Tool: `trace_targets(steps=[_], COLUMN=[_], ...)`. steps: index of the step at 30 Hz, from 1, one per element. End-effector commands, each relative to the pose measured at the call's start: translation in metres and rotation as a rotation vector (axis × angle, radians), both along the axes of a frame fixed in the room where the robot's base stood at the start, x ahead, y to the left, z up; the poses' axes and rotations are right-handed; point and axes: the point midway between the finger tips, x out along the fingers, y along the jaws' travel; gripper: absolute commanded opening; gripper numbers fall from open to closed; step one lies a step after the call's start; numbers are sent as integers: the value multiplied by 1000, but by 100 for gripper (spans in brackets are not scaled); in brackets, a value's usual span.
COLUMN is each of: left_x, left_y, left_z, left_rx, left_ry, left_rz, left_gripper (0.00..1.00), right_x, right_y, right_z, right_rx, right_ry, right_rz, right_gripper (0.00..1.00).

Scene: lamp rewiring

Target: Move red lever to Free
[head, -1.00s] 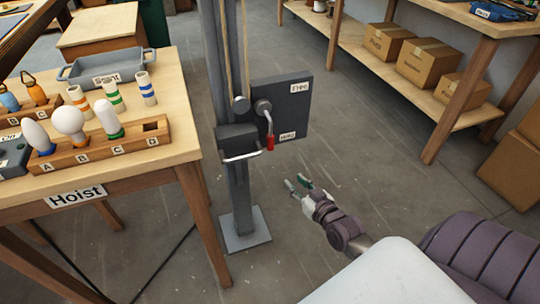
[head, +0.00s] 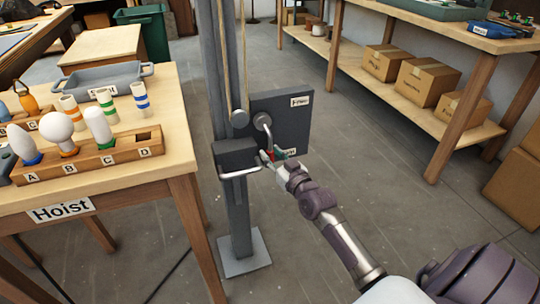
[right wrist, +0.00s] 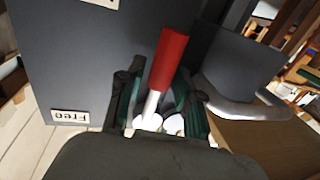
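The red lever (head: 268,154) has a grey arm and hangs downward from its pivot on the dark panel (head: 297,118) of the hoist post. The "Free" label (head: 301,101) is at the panel's top; the lower label is mostly hidden behind my gripper. My right gripper (head: 273,158) is at the lever's lower end. In the right wrist view, the red handle (right wrist: 169,60) and its pale shaft lie between the two green-padded fingers (right wrist: 160,98), with gaps visible on both sides, so the gripper is open around it. My left gripper is not in view.
A grey box with a metal bar (head: 240,172) sits on the post, just left of the lever. The workbench with the "Hoist" sign (head: 60,210) holds bulbs in a wooden rack at the left. Shelves with cardboard boxes (head: 425,80) stand at the right.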

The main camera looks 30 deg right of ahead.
Motion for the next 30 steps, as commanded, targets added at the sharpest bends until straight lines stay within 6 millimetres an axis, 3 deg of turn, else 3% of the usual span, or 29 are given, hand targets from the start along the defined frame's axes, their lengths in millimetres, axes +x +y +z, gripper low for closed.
trace_targets(steps=[4, 13, 19, 30], left_x=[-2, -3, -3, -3], left_y=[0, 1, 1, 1], left_z=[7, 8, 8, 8], left_rx=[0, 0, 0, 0], left_ry=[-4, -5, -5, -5], left_rz=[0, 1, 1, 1], left_gripper=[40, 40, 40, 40], right_x=[10, 12, 12, 13], right_y=[0, 0, 0, 0], right_z=[0, 0, 0, 0], right_rx=[1, 0, 0, -3], right_ry=[0, 1, 1, 1], right_rz=[0, 0, 0, 0], right_gripper=[35, 35, 2, 0])
